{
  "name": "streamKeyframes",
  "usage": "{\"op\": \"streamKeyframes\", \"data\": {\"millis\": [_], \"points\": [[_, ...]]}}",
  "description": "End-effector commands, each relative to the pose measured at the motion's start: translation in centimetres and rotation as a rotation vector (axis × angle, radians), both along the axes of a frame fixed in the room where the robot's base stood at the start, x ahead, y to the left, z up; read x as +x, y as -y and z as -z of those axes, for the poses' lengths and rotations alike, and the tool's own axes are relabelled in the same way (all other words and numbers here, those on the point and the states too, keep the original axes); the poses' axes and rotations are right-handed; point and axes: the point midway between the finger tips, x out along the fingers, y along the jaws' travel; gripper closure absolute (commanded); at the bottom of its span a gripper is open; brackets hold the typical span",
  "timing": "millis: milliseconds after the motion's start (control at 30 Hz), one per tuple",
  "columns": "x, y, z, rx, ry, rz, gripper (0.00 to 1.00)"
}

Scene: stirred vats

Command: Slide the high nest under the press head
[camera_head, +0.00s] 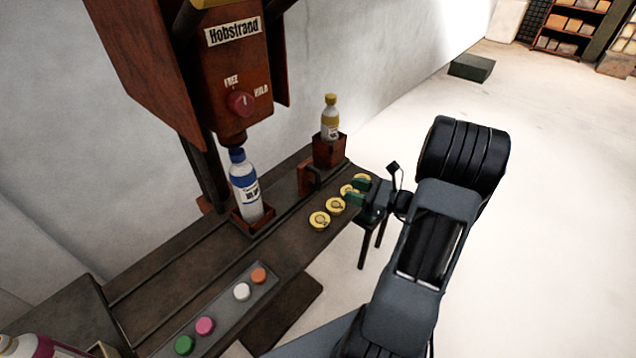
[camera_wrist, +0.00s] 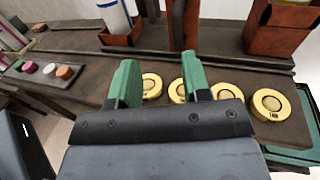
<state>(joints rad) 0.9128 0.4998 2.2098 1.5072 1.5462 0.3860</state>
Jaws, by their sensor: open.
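The press head (camera_head: 233,138) hangs from the red-brown Hobstrand press. A low red-brown nest (camera_head: 253,222) with a tall blue-capped bottle (camera_head: 244,185) stands directly below it; the low nest also shows in the wrist view (camera_wrist: 122,36). A taller red-brown block, apparently the high nest (camera_head: 329,152), stands further right along the rail with a small yellow-capped bottle (camera_head: 330,117) in it. It shows at the right of the wrist view (camera_wrist: 280,38). My gripper (camera_head: 358,190) is open and empty, green fingers (camera_wrist: 157,80) apart, above the bench's near edge, short of the nests.
A red-brown upright bracket (camera_head: 309,180) stands between the nests. Several yellow discs (camera_head: 320,220) lie along the near edge, around my fingers. A strip of coloured buttons (camera_head: 242,291) is at the left. A red knob (camera_head: 240,102) marked FREE and HOLD is on the press.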

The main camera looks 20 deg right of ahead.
Motion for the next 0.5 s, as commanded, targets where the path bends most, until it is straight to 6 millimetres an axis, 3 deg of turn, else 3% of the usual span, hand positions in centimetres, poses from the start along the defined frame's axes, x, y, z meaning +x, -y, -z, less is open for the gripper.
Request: {"op": "streamKeyframes", "data": {"millis": [167, 500], "points": [[0.7, 1.4, 1.1, 0.067, 0.008, 0.077, 0.56], [5.6, -2.2, 1.0, 0.070, 0.008, 0.078, 0.56]]}}
